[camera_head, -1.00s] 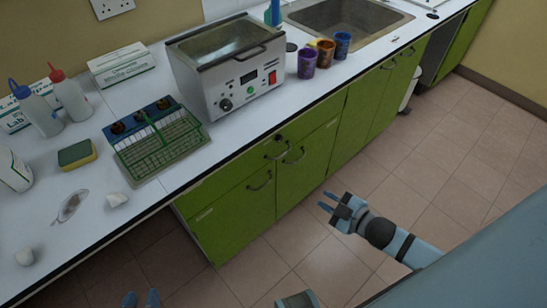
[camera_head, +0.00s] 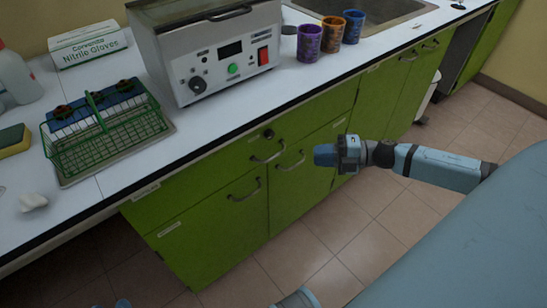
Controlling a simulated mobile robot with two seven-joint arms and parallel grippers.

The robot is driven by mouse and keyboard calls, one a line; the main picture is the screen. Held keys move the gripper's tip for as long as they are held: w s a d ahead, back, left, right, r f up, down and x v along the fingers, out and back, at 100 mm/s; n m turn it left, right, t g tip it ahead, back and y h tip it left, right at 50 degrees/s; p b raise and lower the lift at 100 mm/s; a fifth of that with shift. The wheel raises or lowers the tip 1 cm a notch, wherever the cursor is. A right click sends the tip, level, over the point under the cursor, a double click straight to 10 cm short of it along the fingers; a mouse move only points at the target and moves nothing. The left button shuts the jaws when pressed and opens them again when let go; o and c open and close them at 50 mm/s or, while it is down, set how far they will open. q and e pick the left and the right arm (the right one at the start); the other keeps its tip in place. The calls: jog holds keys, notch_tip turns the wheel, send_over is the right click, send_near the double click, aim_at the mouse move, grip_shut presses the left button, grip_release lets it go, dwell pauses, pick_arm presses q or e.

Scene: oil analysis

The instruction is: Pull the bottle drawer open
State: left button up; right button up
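The green drawer (camera_head: 205,172) under the worktop has a lock and a dark bow handle (camera_head: 267,152). Only a light blue tip of my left gripper (camera_head: 122,303) shows at the bottom edge.
Cabinet doors below have handles (camera_head: 243,190) (camera_head: 290,160). On the worktop (camera_head: 215,125) stand a bath device (camera_head: 185,60), a green wire rack (camera_head: 130,135), a glove box (camera_head: 88,45) and patterned cups (camera_head: 309,43). The tiled floor (camera_head: 300,245) in front is clear.

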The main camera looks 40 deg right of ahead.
aim_at(275, 155)
jog(key=b+x, duration=0.2)
jog(key=x, duration=0.9)
jog(key=shift+w+a, duration=0.2)
jog(key=shift+a, duration=0.05)
pick_arm(q)
jog(key=shift+w+d+r+t+h, duration=0.25)
jog(key=shift+d+r+t, duration=0.1)
jog(key=shift+r, duration=0.35)
jog(key=shift+w+d+r+t+h, duration=0.2)
jog(key=shift+d+r+t, duration=0.1)
jog(key=shift+r, duration=0.45)
jog(key=shift+w+d+r+t+h, duration=0.15)
jog(key=shift+d+r+t+h, duration=0.15)
jog(key=shift+r, duration=0.4)
pick_arm(e)
jog(key=shift+w+a+f, duration=0.1)
jog(key=shift+w+a, duration=0.15)
jog(key=shift+a, duration=0.05)
pick_arm(q)
jog(key=shift+s+f, duration=0.1)
jog(key=shift+f, duration=0.05)
pick_arm(e)
grip_shut()
